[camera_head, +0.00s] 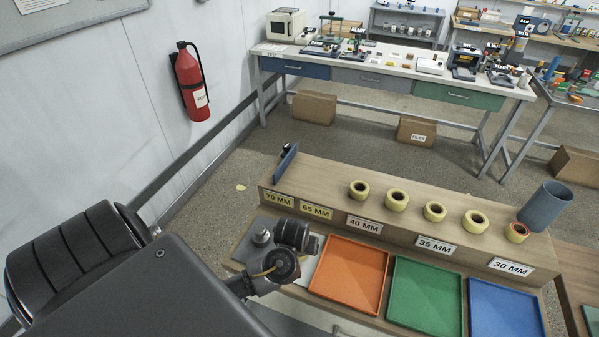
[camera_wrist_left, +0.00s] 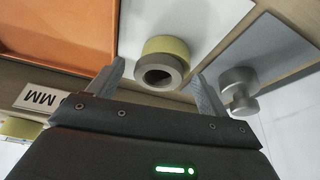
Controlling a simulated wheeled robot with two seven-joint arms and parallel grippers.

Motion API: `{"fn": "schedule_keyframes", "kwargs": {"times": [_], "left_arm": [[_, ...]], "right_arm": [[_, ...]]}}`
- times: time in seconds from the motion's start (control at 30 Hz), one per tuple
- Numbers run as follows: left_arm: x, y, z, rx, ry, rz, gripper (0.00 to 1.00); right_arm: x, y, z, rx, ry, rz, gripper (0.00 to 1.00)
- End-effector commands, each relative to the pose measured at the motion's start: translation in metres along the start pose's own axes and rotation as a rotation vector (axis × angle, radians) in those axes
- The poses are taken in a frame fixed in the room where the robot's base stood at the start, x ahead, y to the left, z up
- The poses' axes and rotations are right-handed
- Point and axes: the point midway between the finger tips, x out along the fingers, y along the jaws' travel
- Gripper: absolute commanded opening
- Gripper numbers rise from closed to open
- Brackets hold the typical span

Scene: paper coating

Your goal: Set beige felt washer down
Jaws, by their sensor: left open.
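In the left wrist view, a ring with a dark hole, its front part greyish beige and probably the beige felt washer (camera_wrist_left: 163,62), shows between my left gripper's fingers. A yellow ring (camera_wrist_left: 166,44) lies directly against it; they look touching. Both appear to rest on a white panel (camera_wrist_left: 205,22). My left gripper (camera_wrist_left: 158,76) is open, with one finger on each side of the rings and a gap visible. In the head view, my left arm hides the rings and the fingertips. My right gripper is not in view.
A metal knobbed weight (camera_head: 261,236) stands beside my left gripper. Orange (camera_head: 350,272), green (camera_head: 426,292) and blue (camera_head: 505,312) trays lie to the right. Several yellow rolls (camera_head: 396,200) and a blue-grey cup (camera_head: 546,205) stand on the labelled wooden ledge (camera_head: 320,184).

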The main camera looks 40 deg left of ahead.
Motion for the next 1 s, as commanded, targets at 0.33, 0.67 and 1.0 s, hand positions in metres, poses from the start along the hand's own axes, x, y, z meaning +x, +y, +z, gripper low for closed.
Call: {"fn": "schedule_keyframes", "kwargs": {"times": [0.33,0.67,1.0], "left_arm": [[-0.044,-0.002,-0.008,0.008,0.006,-0.002,0.78],[-0.106,0.000,-0.005,0.004,0.004,0.001,0.78],[-0.130,0.000,-0.004,0.001,0.001,0.000,0.78]], "right_arm": [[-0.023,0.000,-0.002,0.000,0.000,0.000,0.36],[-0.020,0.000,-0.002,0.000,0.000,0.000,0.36],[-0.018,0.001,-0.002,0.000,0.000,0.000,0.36]]}}
